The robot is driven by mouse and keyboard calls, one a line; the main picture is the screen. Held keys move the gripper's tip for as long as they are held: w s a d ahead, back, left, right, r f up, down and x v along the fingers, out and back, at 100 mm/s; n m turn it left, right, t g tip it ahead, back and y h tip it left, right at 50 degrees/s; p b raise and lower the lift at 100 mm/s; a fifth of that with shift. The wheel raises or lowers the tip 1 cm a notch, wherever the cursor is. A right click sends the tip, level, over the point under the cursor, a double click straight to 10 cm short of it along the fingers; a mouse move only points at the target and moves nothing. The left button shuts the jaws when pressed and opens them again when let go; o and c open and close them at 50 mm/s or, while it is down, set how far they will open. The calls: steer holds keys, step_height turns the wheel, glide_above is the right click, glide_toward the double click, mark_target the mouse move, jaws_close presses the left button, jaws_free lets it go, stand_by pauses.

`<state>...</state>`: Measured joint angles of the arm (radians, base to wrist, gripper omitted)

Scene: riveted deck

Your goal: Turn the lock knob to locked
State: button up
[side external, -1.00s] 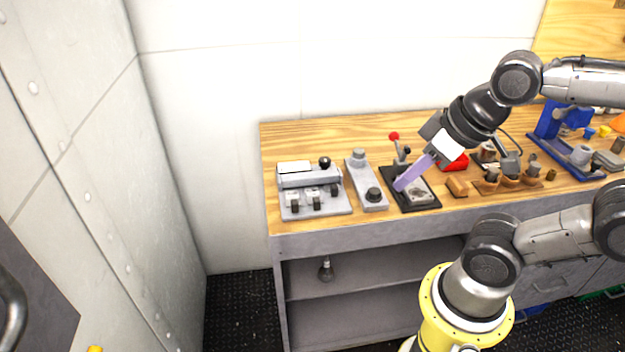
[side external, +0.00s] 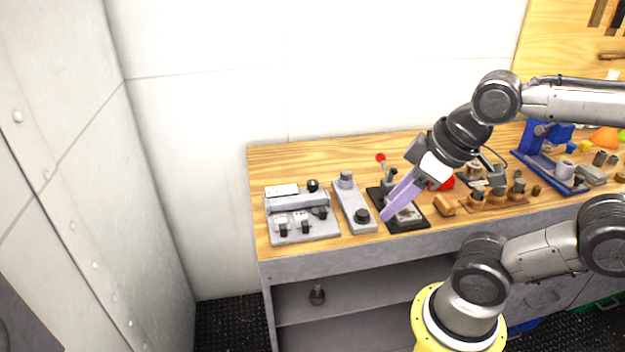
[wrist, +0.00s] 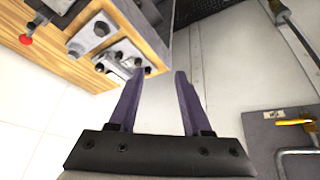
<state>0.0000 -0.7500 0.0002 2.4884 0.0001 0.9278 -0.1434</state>
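A grey plate (side external: 353,208) with two round knobs lies on the bench; its near knob is dark (side external: 361,216), its far knob grey (side external: 346,178). No markings are readable, so I cannot tell which control is the lock knob or its setting. The plate also shows in the wrist view (wrist: 90,38). My gripper (side external: 388,213) has purple fingers, angled down over the black-based lever unit (side external: 409,224), just right of the plate. In the wrist view my gripper (wrist: 159,74) is open, with nothing between its fingers.
A grey switch box (side external: 297,203) with black knobs stands left of the plate. A red-tipped lever (side external: 381,158) rises behind my fingers. A wooden block (side external: 443,205) and a blue stand (side external: 540,155) are to the right. The bench's left back is clear.

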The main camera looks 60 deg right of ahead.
steer(key=w+d+r+n, duration=0.2)
steer(key=w+r+n, duration=0.3)
steer(key=w+r, duration=0.3)
steer(key=n+g, duration=0.2)
steer(key=g, duration=0.3)
glide_above(312, 182)
step_height(312, 182, down, 13)
step_height(312, 182, down, 13)
steer(key=shift+d, duration=0.1)
jaws_close()
